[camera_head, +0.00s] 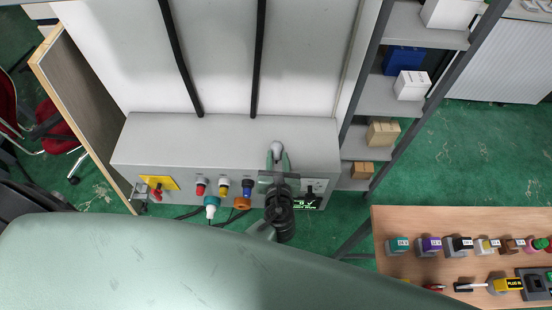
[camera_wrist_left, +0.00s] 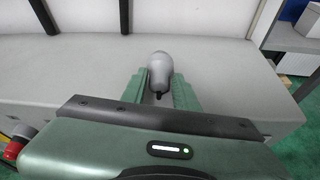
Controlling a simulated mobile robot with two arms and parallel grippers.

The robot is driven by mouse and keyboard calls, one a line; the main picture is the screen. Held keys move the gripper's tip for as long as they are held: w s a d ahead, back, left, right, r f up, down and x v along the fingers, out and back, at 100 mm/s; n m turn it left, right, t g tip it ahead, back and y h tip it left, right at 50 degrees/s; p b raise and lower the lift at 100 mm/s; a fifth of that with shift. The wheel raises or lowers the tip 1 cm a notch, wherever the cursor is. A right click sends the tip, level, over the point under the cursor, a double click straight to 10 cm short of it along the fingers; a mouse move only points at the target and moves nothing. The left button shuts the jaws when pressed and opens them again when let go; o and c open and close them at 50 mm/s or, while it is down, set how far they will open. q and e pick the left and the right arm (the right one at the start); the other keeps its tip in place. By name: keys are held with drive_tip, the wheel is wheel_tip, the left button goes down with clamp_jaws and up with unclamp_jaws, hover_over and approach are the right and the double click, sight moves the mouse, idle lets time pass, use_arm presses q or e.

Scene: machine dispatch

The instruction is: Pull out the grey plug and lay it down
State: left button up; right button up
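The grey plug (camera_head: 277,148) has a rounded, light grey body. It shows at the front part of the grey cabinet's top (camera_head: 190,135) in the head view. In the left wrist view the plug (camera_wrist_left: 160,66) sits between the green fingertips of my left gripper (camera_wrist_left: 160,84), its round end pointing away from me. A short dark part shows at its near end. My left gripper (camera_head: 278,160) looks closed on the plug's sides. Whether the plug touches the cabinet is not clear. The socket panel behind my left wrist is partly hidden. My right gripper is not in view.
The cabinet front carries red (camera_head: 200,187), yellow (camera_head: 223,188) and blue (camera_head: 247,188) connectors, with teal (camera_head: 211,204) and orange (camera_head: 242,203) plugs below. A green-lit display (camera_head: 306,204) is right of my wrist. A wooden table (camera_head: 405,270) with several coloured plugs stands at right, near a shelf (camera_head: 385,97).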

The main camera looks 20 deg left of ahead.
use_arm(q)
drive_tip(key=shift+s+d+f, duration=0.3)
drive_tip(key=shift+s+f, duration=0.05)
drive_tip(key=shift+f, duration=0.3)
drive_tip(key=shift+s+d+r, duration=0.1)
drive_tip(key=shift+s+d, duration=0.1)
drive_tip(key=shift+s, duration=0.15)
drive_tip(key=r+b+v, duration=0.1)
drive_tip(key=v, duration=0.5)
drive_tip(key=shift+a+r, duration=0.2)
drive_tip(key=shift+r, duration=0.1)
